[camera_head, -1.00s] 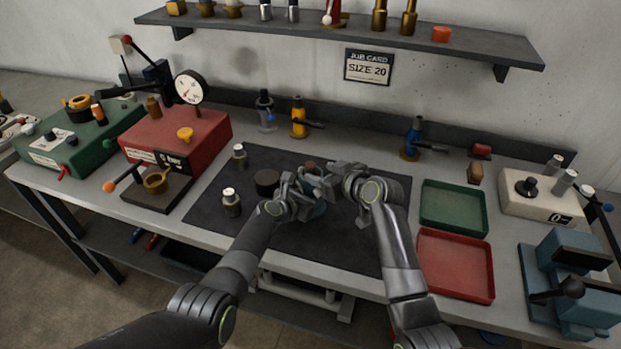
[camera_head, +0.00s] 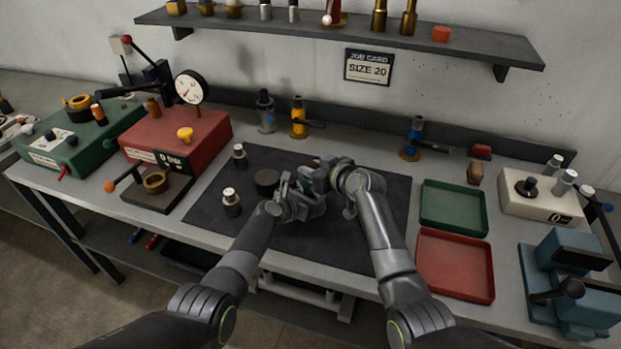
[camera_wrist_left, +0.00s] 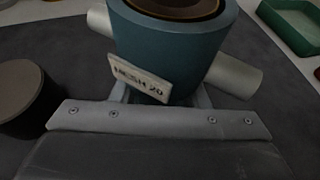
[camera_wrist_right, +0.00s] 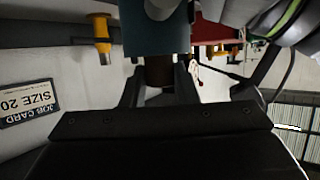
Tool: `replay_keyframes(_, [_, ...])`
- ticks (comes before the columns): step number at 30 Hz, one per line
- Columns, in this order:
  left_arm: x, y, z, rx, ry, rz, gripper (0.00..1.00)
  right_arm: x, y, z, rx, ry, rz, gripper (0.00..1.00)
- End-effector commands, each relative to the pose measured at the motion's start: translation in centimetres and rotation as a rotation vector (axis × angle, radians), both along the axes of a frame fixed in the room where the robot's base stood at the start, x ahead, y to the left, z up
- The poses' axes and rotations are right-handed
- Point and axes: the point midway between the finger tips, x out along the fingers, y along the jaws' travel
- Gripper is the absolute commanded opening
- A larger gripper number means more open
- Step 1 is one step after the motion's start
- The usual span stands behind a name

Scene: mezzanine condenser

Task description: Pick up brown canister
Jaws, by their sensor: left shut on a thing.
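A teal cup-shaped holder (camera_wrist_left: 165,45) with pale side bars and a "MESH 20" tag is held by my left gripper (camera_wrist_left: 160,98) above the dark mat. My left gripper (camera_head: 290,200) is shut on it. A brown canister (camera_wrist_right: 158,72) shows in the right wrist view between the fingers of my right gripper (camera_wrist_right: 158,88), at the holder's mouth. That view is upside down. I cannot tell whether the fingers press on the canister. In the head view my right gripper (camera_head: 325,180) meets the left one and mostly hides the holder and canister.
A dark round cylinder (camera_head: 267,182) and small silver-topped bottles (camera_head: 231,203) stand on the mat (camera_head: 340,240) at left. Green (camera_head: 453,208) and red (camera_head: 455,266) trays lie to the right. The front right of the mat is clear.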

Motion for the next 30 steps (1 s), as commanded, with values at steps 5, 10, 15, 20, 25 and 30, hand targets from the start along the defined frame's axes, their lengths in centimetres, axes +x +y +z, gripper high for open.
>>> replay_keyframes(5, [0.0, 0.1, -0.1, 0.001, 0.001, 0.001, 0.0, 0.0, 0.0, 0.0, -0.001, 0.001, 0.0, 0.0])
replay_keyframes(10, [0.0, 0.1, 0.0, 0.001, 0.001, 0.001, 0.0, 0.0, 0.0, 0.0, 0.001, -0.001, 0.0, 0.0])
replay_keyframes(15, [0.0, 0.1, 0.0, 0.001, 0.001, 0.001, 0.0, 0.1, 0.0, 1.2, 0.0, -0.004, 0.001, 0.0])
replay_keyframes(20, [0.0, 0.1, 0.0, 0.001, 0.001, 0.001, 0.0, 0.1, 0.0, 4.3, 0.001, -0.007, 0.0, 0.0])
replay_keyframes(25, [0.0, 0.1, -0.1, 0.001, 0.001, 0.001, 0.0, 0.0, 0.0, 7.6, -0.001, -0.006, 0.001, 0.0])
replay_keyframes(30, [0.0, 0.1, -0.1, 0.001, 0.001, 0.001, 0.0, 0.0, 0.0, 9.6, 0.001, -0.003, 0.0, 0.0])
